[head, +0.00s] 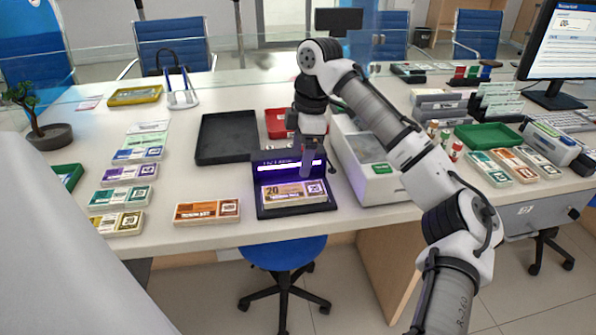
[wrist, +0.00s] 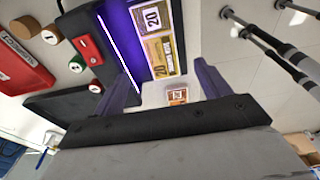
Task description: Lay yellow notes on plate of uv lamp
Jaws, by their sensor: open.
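The UV lamp (head: 262,184) stands near the counter's front edge, a dark unit with a lit violet hood. A banded bundle of yellow notes (head: 293,193), marked 20, lies flat on its plate, across the front. In the wrist view the notes (wrist: 162,56) lie beside the violet strip of the lamp (wrist: 120,30). My gripper (head: 309,172) is above the lamp, just behind the notes in the head view. In the wrist view its two fingers (wrist: 163,72) are spread apart with nothing held between them. Part of the lamp's hood is hidden by my gripper.
An orange bundle (head: 207,211) lies left of the lamp. More bundles, including another yellow one (head: 117,223), line the left. A black tray (head: 227,137) and red tray (head: 281,123) are behind. A glass screen runs along the back.

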